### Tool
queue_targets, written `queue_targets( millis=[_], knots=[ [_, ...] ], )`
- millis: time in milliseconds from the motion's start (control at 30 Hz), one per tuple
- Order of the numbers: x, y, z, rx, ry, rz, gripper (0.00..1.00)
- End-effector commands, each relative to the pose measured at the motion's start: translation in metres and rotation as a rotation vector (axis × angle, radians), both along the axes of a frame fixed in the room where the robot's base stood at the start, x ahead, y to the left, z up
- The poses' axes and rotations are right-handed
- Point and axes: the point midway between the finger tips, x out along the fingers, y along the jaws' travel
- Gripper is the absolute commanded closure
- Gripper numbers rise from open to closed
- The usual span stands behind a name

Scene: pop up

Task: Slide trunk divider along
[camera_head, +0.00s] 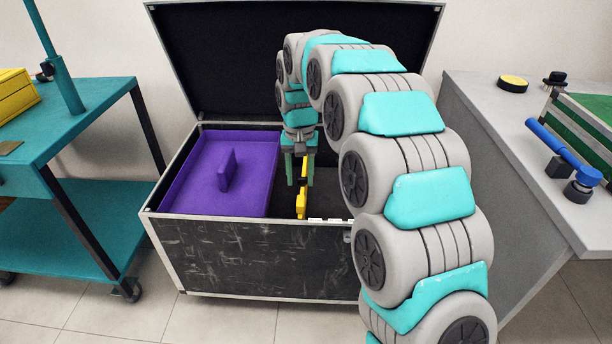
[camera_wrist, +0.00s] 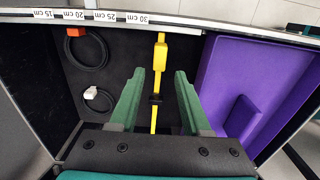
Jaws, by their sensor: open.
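The open black trunk (camera_head: 250,258) stands ahead with its lid up. A thin yellow divider (camera_head: 301,205) stands inside it, just right of the purple tray (camera_head: 190,205). My gripper (camera_head: 301,172) points down into the trunk over the divider, its green fingers apart. In the wrist view the yellow divider (camera_wrist: 161,55) runs between the two open fingers of my gripper (camera_wrist: 159,85), with a visible gap on each side. The tray (camera_wrist: 280,85) lies to its right there. My arm hides the trunk's right part in the head view.
The trunk's rim carries a centimetre scale (camera_wrist: 92,16). Two coiled black cables, with an orange plug (camera_wrist: 76,32) and a white plug (camera_wrist: 90,93), lie on the dark trunk floor. A teal cart (camera_head: 80,105) stands left, a grey counter (camera_head: 490,110) right.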

Motion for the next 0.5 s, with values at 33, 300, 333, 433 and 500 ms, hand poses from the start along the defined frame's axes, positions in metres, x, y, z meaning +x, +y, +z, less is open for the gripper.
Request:
queue_targets(
  millis=[33,300,333,433,500],
  knots=[
    [-0.001,0.000,-0.005,0.000,0.002,0.000,0.53],
    [0.000,0.000,-0.037,0.000,0.000,0.000,0.53],
    [0.000,-0.001,-0.041,0.000,0.001,0.000,0.53],
    [-0.001,-0.001,-0.055,-0.001,0.003,0.001,0.53],
    [-0.001,0.000,-0.065,0.000,0.003,0.001,0.53]
  ],
)
